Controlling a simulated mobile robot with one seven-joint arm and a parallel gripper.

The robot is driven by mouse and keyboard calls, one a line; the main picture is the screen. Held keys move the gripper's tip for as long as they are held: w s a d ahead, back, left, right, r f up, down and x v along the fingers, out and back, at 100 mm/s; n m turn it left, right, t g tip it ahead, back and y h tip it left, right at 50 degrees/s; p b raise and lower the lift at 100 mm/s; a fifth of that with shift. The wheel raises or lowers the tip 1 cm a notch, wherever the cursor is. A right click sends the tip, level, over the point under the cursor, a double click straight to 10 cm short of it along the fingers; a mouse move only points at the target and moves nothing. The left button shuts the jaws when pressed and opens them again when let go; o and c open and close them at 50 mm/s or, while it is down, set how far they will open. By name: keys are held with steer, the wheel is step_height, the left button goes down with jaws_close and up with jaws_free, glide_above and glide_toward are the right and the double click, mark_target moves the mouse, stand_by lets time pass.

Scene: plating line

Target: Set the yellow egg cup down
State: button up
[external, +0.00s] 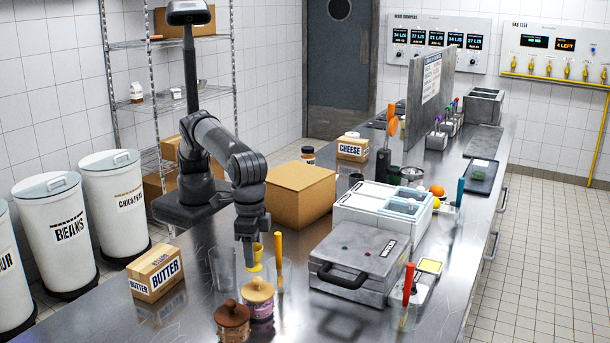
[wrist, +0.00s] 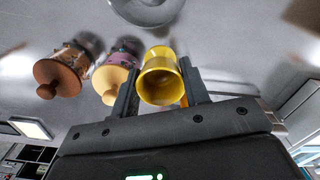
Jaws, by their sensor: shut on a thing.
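The yellow egg cup (external: 256,256) is held in my gripper (external: 255,262), above the steel counter (external: 190,322). In the wrist view the yellow egg cup (wrist: 160,78) sits between the two dark fingers of my gripper (wrist: 157,90), with its hollow opening facing the camera. In the external view the cup is small and partly covered by the fingers. I cannot tell how high it is above the counter.
Two lidded jars, one brown (external: 232,322) and one pinkish (external: 258,298), stand just in front of the gripper. A clear glass (external: 222,268) is to the left, an orange-handled tool (external: 279,262) to the right. A butter box (external: 156,273), cardboard box (external: 300,195) and waffle maker (external: 358,265) surround this area.

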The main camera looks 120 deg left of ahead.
steer(key=shift+f, duration=3.3)
steer(key=shift+f, duration=0.2)
steer(key=o, duration=0.7)
